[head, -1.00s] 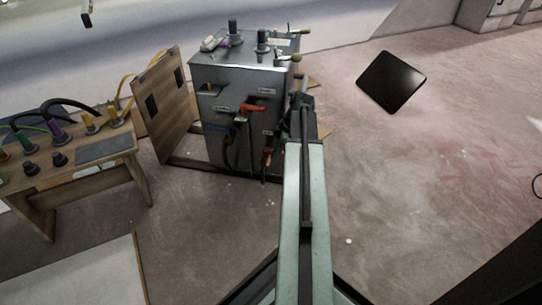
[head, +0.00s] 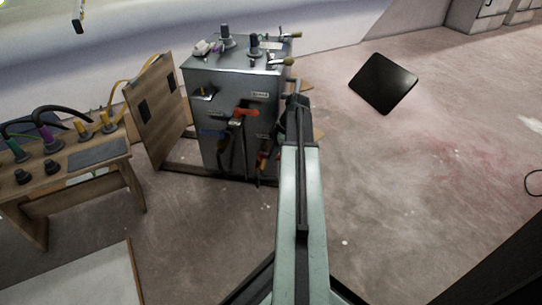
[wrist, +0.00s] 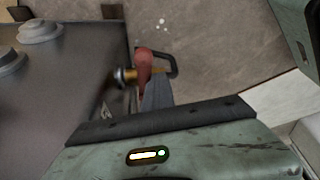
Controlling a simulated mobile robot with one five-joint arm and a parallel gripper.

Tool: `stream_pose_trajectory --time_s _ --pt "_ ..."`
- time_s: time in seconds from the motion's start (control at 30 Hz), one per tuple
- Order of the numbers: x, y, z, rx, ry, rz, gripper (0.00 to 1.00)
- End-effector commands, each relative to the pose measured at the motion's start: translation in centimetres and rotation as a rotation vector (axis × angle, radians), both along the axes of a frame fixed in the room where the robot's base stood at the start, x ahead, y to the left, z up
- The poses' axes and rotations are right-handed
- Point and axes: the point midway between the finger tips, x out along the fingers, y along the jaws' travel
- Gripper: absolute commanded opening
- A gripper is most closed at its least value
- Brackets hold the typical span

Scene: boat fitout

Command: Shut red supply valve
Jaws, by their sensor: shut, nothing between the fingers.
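The red supply valve has a red-orange lever handle (head: 246,112) on the front of a grey metal cabinet (head: 222,84). The lever lies roughly level, pointing right. My gripper (head: 297,101) is at the cabinet's right side in the head view, right of the lever and apart from it in the picture. Its fingers are shut and empty. In the wrist view the dark fingertips (wrist: 156,92) overlap a red part (wrist: 144,62) with a brass piece. I cannot tell whether this is the same valve or whether they touch.
Yellow-handled fittings (head: 288,61) stick out from the cabinet's upper right. Cables hang below the lever. A wooden bench (head: 112,180) with plugs and an upright board (head: 158,120) stand left. A black panel (head: 383,83) is at right; the floor between is clear.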

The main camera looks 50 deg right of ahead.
Motion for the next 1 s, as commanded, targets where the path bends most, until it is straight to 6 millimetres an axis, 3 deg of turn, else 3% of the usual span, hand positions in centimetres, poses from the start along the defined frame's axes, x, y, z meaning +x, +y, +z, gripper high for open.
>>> stream_pose_trajectory --time_s 0.27,0.63,1.0 --pt "-0.2 -0.3 1.1 -0.003 0.0 -0.002 0.0" --pt "-1.5 -1.8 7.2 -0.001 0.001 -0.001 0.0" --pt "-1.7 -2.0 7.3 0.0 0.0 0.001 0.0"
